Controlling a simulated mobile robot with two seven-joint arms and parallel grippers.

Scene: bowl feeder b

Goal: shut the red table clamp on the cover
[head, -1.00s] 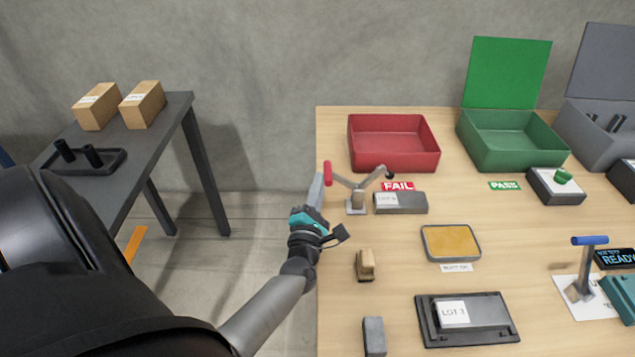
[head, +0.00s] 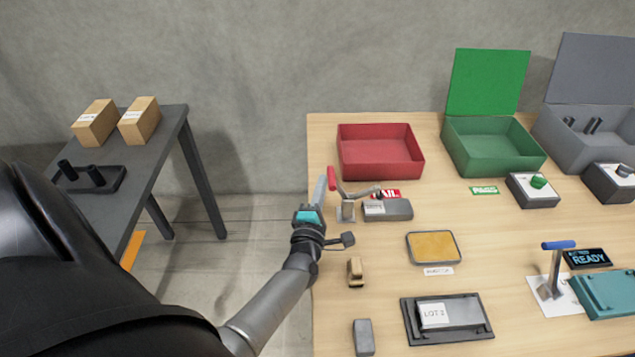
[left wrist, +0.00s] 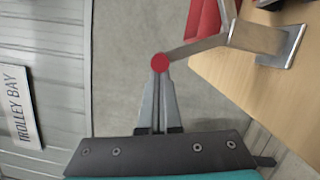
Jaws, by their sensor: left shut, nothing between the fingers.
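The red table clamp (head: 346,209) stands at the table's left edge. Its red handle (head: 331,178) points up, and its grey arm reaches right, low over the cover (head: 392,210), a grey block with a white label. I cannot tell whether the arm tip touches the cover. My left gripper (head: 320,189) is shut and empty, just left of the handle. In the left wrist view the shut fingers (left wrist: 160,103) point at the round red handle end (left wrist: 160,63), right at their tips; contact is unclear. My right gripper is not in view.
A red bin (head: 380,167) stands behind the clamp, with a FAIL label (head: 386,194) between them. A small tan block (head: 355,270) and a grey block (head: 364,337) lie nearer along the left edge. A blue-handled clamp (head: 550,285) stands at right.

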